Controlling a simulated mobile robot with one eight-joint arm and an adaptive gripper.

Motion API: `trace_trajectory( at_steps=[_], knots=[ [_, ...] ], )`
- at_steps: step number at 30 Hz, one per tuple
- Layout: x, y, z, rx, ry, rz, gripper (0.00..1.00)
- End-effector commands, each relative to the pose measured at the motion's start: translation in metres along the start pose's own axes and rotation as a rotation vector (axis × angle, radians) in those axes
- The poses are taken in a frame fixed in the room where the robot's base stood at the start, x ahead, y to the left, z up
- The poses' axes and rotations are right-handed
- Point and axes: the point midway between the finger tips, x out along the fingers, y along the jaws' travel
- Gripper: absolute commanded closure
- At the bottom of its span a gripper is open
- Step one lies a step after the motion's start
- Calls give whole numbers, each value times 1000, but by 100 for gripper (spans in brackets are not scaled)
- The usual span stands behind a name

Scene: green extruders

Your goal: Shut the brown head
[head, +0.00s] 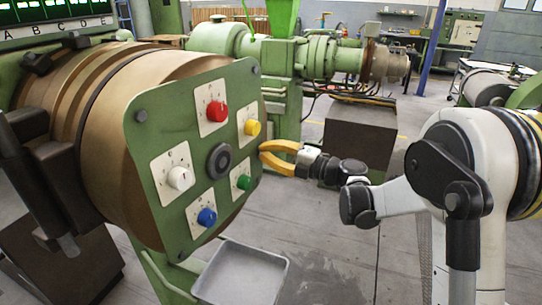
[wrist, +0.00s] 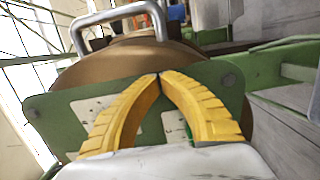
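The brown head (head: 105,125) is a large bronze-brown drum at the left of the head view, with a green plate (head: 150,110) on its front face. The plate carries red, yellow, white, green and blue knobs around a dark centre hub. In the wrist view the brown head (wrist: 135,52) shows behind the plate (wrist: 62,103), with a grey metal handle (wrist: 118,13) above it. My gripper (head: 263,153) has yellow fingers beside the plate's right edge. In the wrist view its fingertips (wrist: 159,76) meet with nothing between them, in front of the plate. I cannot tell whether they touch it.
A grey tray (head: 240,275) is below the plate. A green extruder (head: 290,45) stands behind, with a dark brown box (head: 360,133) to its right. A black clamp-like part (head: 45,170) sits at the head's left. Open grey floor (head: 320,235) lies below my arm.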

Motion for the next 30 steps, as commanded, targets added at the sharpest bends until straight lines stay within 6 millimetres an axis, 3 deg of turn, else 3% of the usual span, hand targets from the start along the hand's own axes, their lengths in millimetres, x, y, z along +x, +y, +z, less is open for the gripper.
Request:
trace_trajectory(
  at_steps=[9,21,30],
  knots=[
    [4,0,2,0,1,0,100],
    [81,0,36,0,1,0,100],
    [90,1,40,1,-1,1,100]
  ],
)
